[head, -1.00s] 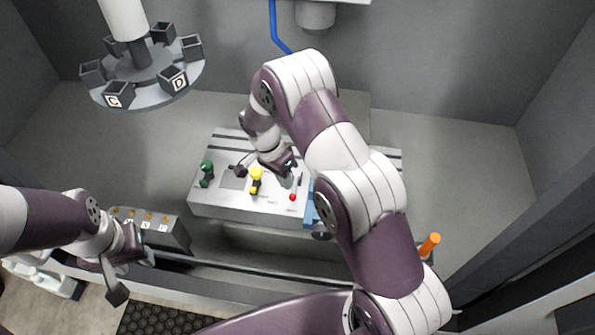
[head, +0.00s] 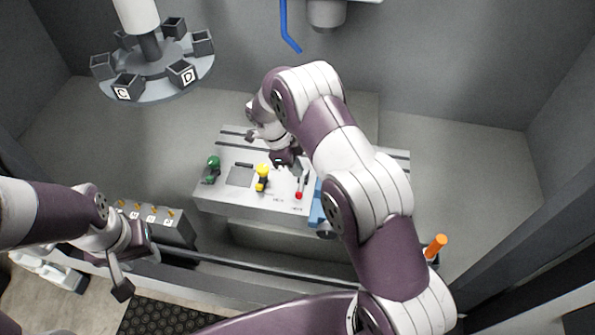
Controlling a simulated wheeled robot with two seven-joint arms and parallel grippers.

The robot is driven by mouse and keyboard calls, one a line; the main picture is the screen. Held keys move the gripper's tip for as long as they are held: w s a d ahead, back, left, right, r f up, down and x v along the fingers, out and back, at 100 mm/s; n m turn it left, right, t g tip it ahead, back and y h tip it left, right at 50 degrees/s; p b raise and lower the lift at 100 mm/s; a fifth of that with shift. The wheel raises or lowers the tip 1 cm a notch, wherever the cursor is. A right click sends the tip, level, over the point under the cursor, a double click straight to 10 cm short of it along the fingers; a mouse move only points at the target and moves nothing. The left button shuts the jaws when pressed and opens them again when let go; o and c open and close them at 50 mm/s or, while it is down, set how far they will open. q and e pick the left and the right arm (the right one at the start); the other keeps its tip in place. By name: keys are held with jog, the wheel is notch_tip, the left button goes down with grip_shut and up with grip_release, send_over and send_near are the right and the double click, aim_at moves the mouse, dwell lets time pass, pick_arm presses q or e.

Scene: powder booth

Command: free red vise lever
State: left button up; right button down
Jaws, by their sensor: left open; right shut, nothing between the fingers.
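The red-tipped lever (head: 299,195) stands on the front right of the grey fixture plate (head: 235,202), just left of the blue vise body (head: 317,208). My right gripper (head: 293,170) is shut and empty just behind the lever, near its upper end. I cannot tell whether it touches the lever. My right arm hides part of the vise and the plate's right side. My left gripper (head: 138,272) is open and empty at the lower left, far from the lever.
A yellow-handled lever (head: 262,175) and a green one (head: 212,168) stand to the left on the plate. A carousel with dark boxes (head: 152,85) hangs at the upper left. A panel with several brass knobs (head: 170,232) is near my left gripper. An orange handle (head: 436,244) stands at right.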

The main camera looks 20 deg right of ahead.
jog(key=shift+s+d+f+p, duration=0.2)
jog(key=shift+d+f+p, duration=0.1)
jog(key=shift+f+p, duration=0.5)
jog(key=p, duration=0.2)
send_over(304, 194)
notch_tip(304, 194, down, 5)
jog(key=shift+r, duration=0.2)
jog(key=shift+f, duration=0.4)
